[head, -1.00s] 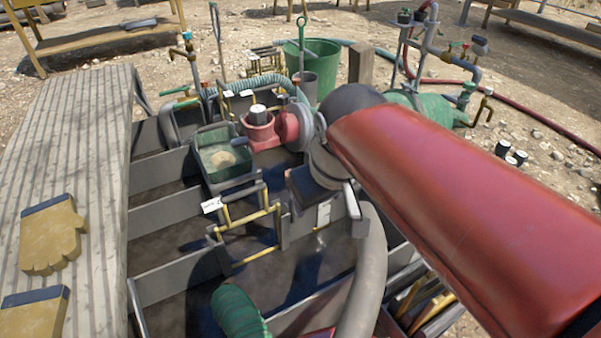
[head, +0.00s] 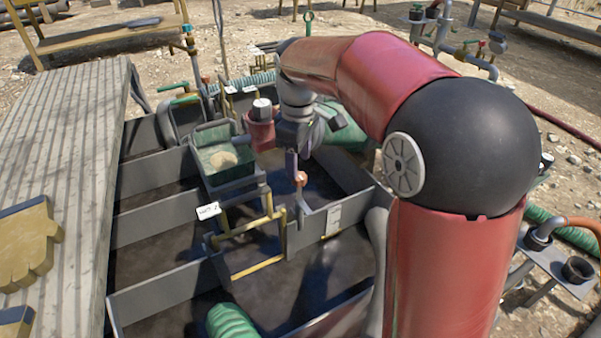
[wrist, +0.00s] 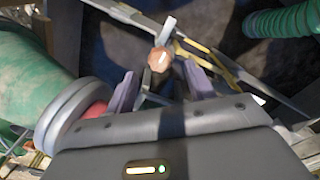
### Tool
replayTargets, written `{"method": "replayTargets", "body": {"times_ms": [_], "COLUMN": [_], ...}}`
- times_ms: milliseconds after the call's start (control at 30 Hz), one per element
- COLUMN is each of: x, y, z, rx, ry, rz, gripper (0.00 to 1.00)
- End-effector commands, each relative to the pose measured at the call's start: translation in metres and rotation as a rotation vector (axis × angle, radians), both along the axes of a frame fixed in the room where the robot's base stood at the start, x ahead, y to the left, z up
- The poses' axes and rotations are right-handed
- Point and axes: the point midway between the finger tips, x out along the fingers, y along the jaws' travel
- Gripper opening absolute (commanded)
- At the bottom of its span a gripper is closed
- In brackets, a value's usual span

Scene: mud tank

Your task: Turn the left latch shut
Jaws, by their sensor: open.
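A latch with a copper-coloured knob (head: 300,179) stands at the corner where the tank's inner walls meet, beside a yellow bar frame (head: 247,228). In the wrist view, the same knob (wrist: 160,60) has a pale lever sticking up past it. My gripper (wrist: 162,86) is open and empty, its two purple-grey fingers pointing at the knob, one on each side. The knob appears just past the fingertips; contact cannot be made out. In the head view one finger of my gripper (head: 293,166) shows above the knob; the rest is partly hidden by my wrist.
A green box (head: 222,160) sits on the tank walls to the left, and a red pump part (head: 261,130) is close behind my wrist. A wooden plank (head: 75,190) with gloves lies along the left. A green hose (head: 230,322) rises at the front. Grey walls divide the tank.

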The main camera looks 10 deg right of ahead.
Motion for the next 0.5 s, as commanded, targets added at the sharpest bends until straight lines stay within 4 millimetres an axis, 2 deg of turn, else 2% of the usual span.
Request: {"method": "replayTargets", "body": {"times_ms": [33, 200, 500], "x": [0.000, 0.000, 0.000], "y": [0.000, 0.000, 0.000], "z": [-0.011, -0.032, -0.040], "rx": [-0.001, 0.000, 0.000], "ry": [0.003, 0.001, -0.001], "rz": [0.000, -0.001, -0.002], "gripper": [0.54, 0.54, 0.54]}}
